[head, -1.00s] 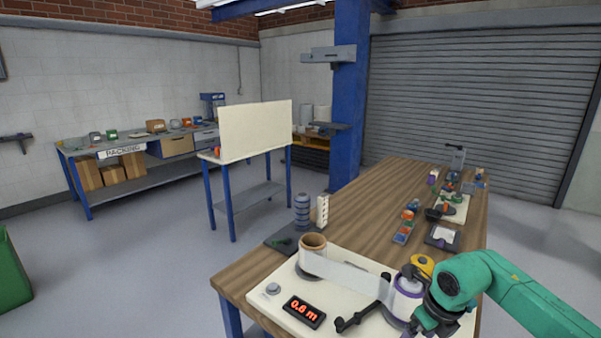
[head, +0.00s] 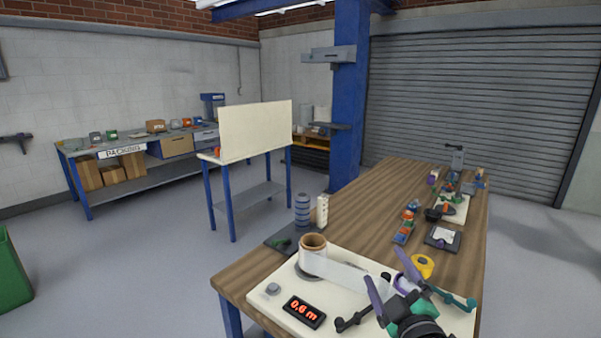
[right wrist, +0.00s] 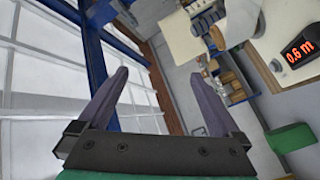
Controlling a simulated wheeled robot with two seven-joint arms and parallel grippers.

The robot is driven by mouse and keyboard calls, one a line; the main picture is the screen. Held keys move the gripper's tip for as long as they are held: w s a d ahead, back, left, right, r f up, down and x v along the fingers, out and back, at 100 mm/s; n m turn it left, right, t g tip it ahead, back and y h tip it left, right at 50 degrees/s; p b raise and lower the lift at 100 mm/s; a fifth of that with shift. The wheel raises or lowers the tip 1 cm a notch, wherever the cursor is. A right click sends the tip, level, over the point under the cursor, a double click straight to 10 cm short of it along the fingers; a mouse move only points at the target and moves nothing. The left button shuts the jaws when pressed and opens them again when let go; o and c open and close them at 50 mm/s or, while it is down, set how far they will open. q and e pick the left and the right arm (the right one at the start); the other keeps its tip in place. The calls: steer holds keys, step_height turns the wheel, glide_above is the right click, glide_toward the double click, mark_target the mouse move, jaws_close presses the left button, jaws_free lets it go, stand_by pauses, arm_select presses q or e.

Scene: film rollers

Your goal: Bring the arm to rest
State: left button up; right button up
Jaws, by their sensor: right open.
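My right gripper (head: 383,265) shows at the lower right of the head view, its two purple fingers spread and pointing up. It is open and empty, in front of the take-up roll with a purple band (head: 404,285), which it partly hides. In the right wrist view the open fingers (right wrist: 160,74) have nothing between them. A brown-cored roll (head: 313,243) stands on the cream board (head: 262,300), with a clear film strip (head: 345,272) running from it toward the purple-banded roll. My left gripper is not in view.
A display reading 0.6 m (head: 304,311) and a dark lever (head: 352,322) are on the board. A yellow tape roll (head: 423,266) lies behind it. Small parts and a dark tray (head: 443,237) stand farther back on the wooden table (head: 345,215). A blue post (head: 350,100) rises behind.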

steer(key=s+d+f+m+g+h, duration=0.1)
steer(key=s+d+f+m+g, duration=0.1)
steer(key=f, duration=0.3)
steer(key=s+d+f+m+g+h, duration=0.1)
steer(key=s+d+f+m+g, duration=0.1)
steer(key=f, duration=0.4)
steer(key=s+d+f+m+g+h, duration=0.1)
steer(key=s+d+f+m+g, duration=0.1)
steer(key=s+f+m+g, duration=0.1)
steer(key=shift+s+d+f+m+g, duration=0.2)
steer(key=shift+s+f+g, duration=0.25)
steer(key=shift+s+f, duration=0.3)
steer(key=shift+s+d+f+m+g, duration=0.1)
steer(key=shift+s+d+f+g, duration=0.1)
steer(key=shift+s+f+g, duration=0.45)
steer(key=s+a+f+m+g+y, duration=0.1)
steer(key=s+f+g, duration=0.25)
steer(key=s, duration=0.25)
steer(key=s+f+m+g+y, duration=0.1)
steer(key=s+f+g, duration=0.1)
steer(key=s+f, duration=0.4)
steer(key=s+f+g, duration=0.2)
steer(key=s+f, duration=0.1)
steer(key=f, duration=2)
steer(key=s+d+f, duration=0.2)
steer(key=s+f, duration=1.1)
steer(key=s, duration=0.3)
steer(key=shift+s+d+g+h, duration=0.2)
steer(key=shift+d+g+h, duration=0.1)
steer(key=shift+d+g, duration=0.1)
